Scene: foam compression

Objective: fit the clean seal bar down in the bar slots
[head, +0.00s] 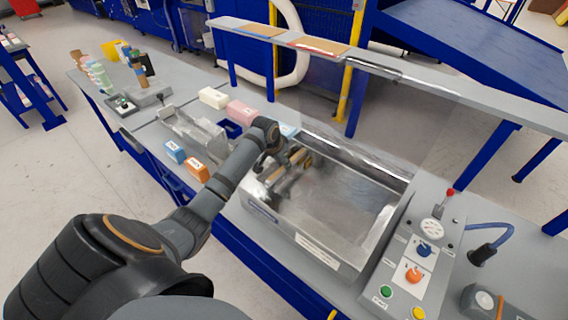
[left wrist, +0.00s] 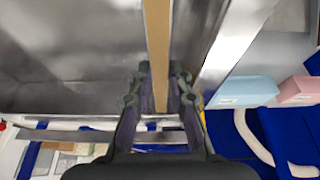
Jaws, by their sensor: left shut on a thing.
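The seal bar shows in the left wrist view as a long tan strip (left wrist: 157,45) running up from between my fingers. In the head view a tan piece of the bar (head: 297,155) shows at my left gripper (head: 284,168). My left gripper, also in the left wrist view (left wrist: 159,100), is shut on the bar, with one finger on each side. It holds the bar over the left part of the shiny metal chamber (head: 340,215). The bar slots are hidden or too small to make out, so I cannot tell whether the bar touches them. My right gripper is out of view.
A control panel (head: 420,255) with knobs and buttons stands right of the chamber. White (head: 213,97), pink (head: 242,111) and light blue (head: 289,130) blocks line the bench behind my arm. Blue (head: 175,151) and orange (head: 196,169) boxes lie left. A long shelf (head: 420,85) runs above the back.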

